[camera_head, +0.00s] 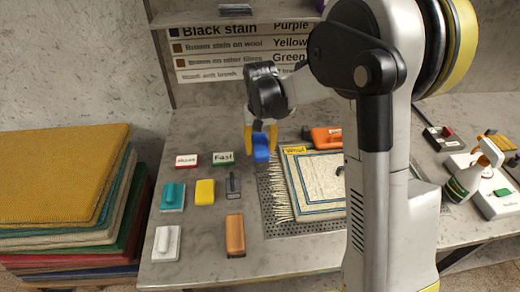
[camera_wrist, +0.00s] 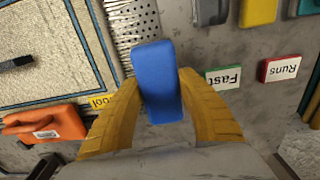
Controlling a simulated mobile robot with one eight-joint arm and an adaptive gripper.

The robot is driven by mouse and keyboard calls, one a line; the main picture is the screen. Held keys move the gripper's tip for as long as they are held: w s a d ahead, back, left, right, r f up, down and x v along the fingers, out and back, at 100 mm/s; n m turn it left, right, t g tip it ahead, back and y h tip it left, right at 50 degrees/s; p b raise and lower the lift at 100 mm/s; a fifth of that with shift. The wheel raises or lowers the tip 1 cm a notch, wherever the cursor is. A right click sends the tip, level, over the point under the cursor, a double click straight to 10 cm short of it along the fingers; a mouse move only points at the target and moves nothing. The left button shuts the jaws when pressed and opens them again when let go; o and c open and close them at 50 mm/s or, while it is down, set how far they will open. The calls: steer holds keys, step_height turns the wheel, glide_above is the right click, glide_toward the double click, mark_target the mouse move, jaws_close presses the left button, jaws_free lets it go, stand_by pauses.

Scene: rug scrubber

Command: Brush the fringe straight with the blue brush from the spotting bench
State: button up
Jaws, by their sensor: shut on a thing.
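My gripper (camera_head: 264,128) has yellow fingers and is shut on the blue brush (camera_head: 261,148), holding it above the bench at the left edge of the perforated plate. The wrist view shows the blue brush (camera_wrist: 157,82) upright between both fingers; its bristles are hidden. A cream rug with blue border lines (camera_head: 318,180) lies on the plate, tagged "Wool". Its pale fringe (camera_head: 280,194) runs along the rug's left edge, with strands at uneven angles. The fringe is right of and nearer than the brush in the head view. The spotting bench (camera_head: 197,244) lies beneath.
Left of the plate lie a teal brush (camera_head: 173,196), a yellow block (camera_head: 204,192), a grey tool (camera_head: 233,187), an orange-brown brush (camera_head: 235,236) and a white one (camera_head: 166,243). "Runs" and "Fast" (camera_head: 223,159) labels stand behind. An orange tool (camera_head: 326,138) lies behind the rug.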

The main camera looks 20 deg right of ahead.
steer(key=shift+r+p, duration=0.55)
steer(key=shift+r, duration=0.5)
